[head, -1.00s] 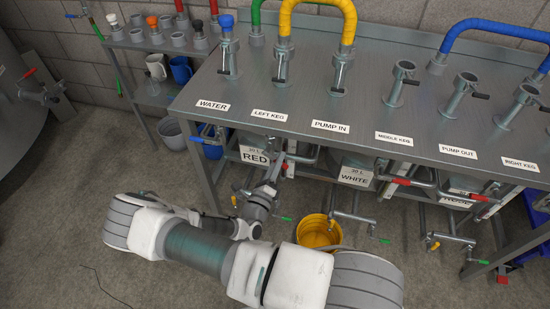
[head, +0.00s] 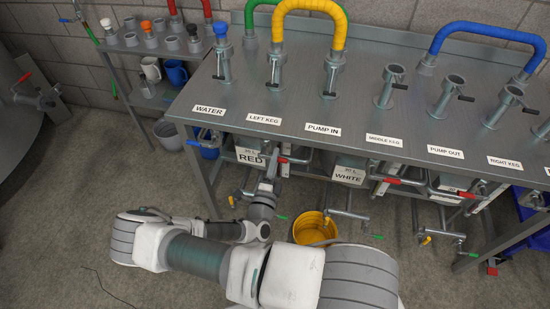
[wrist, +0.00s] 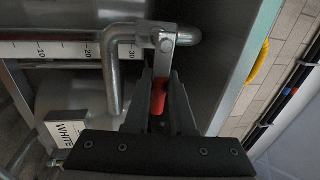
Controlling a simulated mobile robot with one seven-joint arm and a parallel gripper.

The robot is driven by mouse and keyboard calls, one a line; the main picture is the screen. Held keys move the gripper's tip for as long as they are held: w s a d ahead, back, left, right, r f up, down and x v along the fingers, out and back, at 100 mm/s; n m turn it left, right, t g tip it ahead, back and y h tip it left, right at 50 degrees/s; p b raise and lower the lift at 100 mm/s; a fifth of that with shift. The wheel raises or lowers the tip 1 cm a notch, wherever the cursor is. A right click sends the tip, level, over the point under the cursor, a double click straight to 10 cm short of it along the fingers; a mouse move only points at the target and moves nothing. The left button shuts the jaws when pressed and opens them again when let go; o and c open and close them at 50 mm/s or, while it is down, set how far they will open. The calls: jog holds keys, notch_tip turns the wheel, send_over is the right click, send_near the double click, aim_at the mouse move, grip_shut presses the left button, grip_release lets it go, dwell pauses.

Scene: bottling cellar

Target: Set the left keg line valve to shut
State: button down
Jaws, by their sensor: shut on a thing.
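In the wrist view the lever points across the steel pipe, towards me. My gripper (wrist: 160,92) is shut on the red grip, one finger on each side. In the head view my gripper (head: 271,168) reaches up under the bench edge, and much of the lever is hidden there.
A yellow bucket (head: 309,229) stands on the floor beside my arm. A blue-handled valve (head: 194,143) is to the left. A bent pipe (wrist: 112,75) runs close to my fingers.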

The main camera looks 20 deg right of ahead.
jog(key=shift+d+r, duration=0.1)
jog(key=shift+r, duration=0.1)
jog(key=c, duration=0.8)
grip_release()
jog(key=shift+s+f, duration=0.1)
jog(key=shift+f, duration=0.05)
